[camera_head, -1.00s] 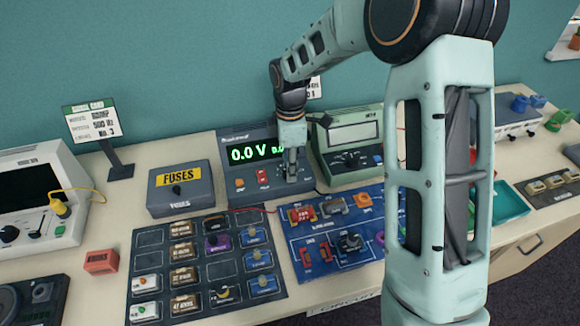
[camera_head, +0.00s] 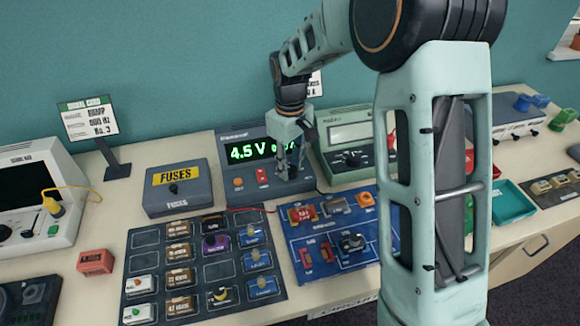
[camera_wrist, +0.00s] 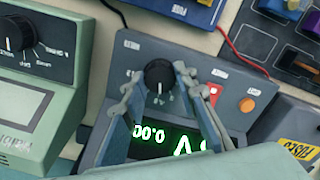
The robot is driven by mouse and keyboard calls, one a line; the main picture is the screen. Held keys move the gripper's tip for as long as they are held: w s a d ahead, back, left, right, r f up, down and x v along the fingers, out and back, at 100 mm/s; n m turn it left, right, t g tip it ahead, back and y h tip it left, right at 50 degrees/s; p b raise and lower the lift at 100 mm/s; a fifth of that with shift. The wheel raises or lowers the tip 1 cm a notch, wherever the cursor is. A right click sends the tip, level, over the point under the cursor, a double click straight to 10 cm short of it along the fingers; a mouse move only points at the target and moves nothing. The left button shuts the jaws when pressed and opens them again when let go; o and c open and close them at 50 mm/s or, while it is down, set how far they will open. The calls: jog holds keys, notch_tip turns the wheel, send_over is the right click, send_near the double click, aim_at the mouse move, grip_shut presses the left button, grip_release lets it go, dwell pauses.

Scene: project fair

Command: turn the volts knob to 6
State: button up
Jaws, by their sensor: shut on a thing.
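The grey power supply (camera_head: 236,182) stands at the back of the table. Its green display (camera_head: 249,150) reads 4.5 V, with a second reading partly hidden by my gripper. The black volts knob (camera_wrist: 159,75) is on its front panel in the wrist view, and a white pointer line shows on it. My gripper (camera_head: 290,174) reaches down to the panel, its two fingers on either side of the knob and shut on it. In the head view the fingers hide the knob. The small panel lettering around the knob is too small to read.
A red switch (camera_head: 262,175) and an orange button (camera_head: 238,182) sit left of my gripper. A green meter (camera_head: 348,162) with its own knob stands close on the right. The fuses box (camera_head: 176,188) is to the left, and a blue circuit board (camera_head: 325,270) lies in front.

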aim_at(290, 169)
jog(key=m, duration=0.6)
jog(key=shift+b, duration=0.4)
jog(key=shift+m, duration=0.3)
jog(key=o, duration=1.2)
jog(key=shift+c, duration=0.2)
notch_tip(290, 169, up, 12)
jog(key=shift+s, duration=0.1)
